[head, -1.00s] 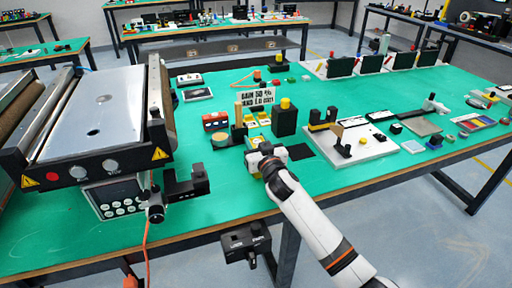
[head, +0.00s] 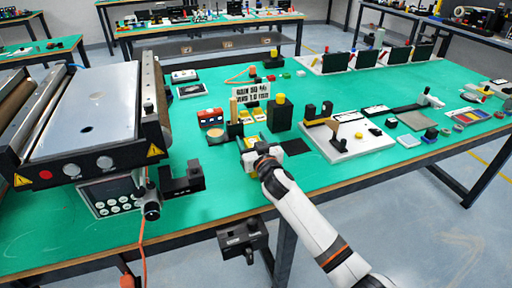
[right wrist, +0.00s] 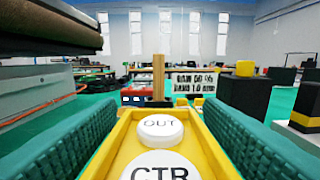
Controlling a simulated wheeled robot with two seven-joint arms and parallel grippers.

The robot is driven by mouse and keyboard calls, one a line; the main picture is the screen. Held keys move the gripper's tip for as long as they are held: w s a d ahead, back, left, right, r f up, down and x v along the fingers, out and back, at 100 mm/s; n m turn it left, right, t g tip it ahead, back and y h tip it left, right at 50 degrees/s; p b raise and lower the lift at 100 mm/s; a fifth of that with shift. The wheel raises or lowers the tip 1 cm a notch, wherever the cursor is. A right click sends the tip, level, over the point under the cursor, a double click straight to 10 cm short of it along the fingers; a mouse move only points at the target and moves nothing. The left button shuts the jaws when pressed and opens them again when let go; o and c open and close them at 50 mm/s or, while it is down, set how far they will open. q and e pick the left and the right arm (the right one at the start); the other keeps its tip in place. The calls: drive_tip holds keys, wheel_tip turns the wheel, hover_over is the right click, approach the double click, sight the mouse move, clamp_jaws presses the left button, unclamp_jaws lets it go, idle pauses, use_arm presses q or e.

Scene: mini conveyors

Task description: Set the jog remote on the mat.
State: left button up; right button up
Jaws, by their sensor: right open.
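The jog remote is a yellow body with white round buttons marked OUT and CTR; it fills the lower middle of the right wrist view (right wrist: 192,134). In the head view its yellow top (head: 250,142) shows just beyond my right gripper (head: 258,156), which hides part of it. My right gripper is open, with its teal finger pads (right wrist: 160,118) one on each side of the remote. A flat dark square that looks like the mat (head: 308,151) lies on the green table, just right of the gripper. My left gripper is not in view.
A black box with a yellow knob (head: 280,114) stands behind the dark square. A white board with black fixtures (head: 358,141) is to its right. A sign (head: 251,93) and a red box (head: 210,118) stand behind. A roller machine (head: 85,110) fills the left.

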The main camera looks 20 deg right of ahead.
drive_tip(key=s, duration=1.2)
drive_tip(key=shift+d, duration=0.2)
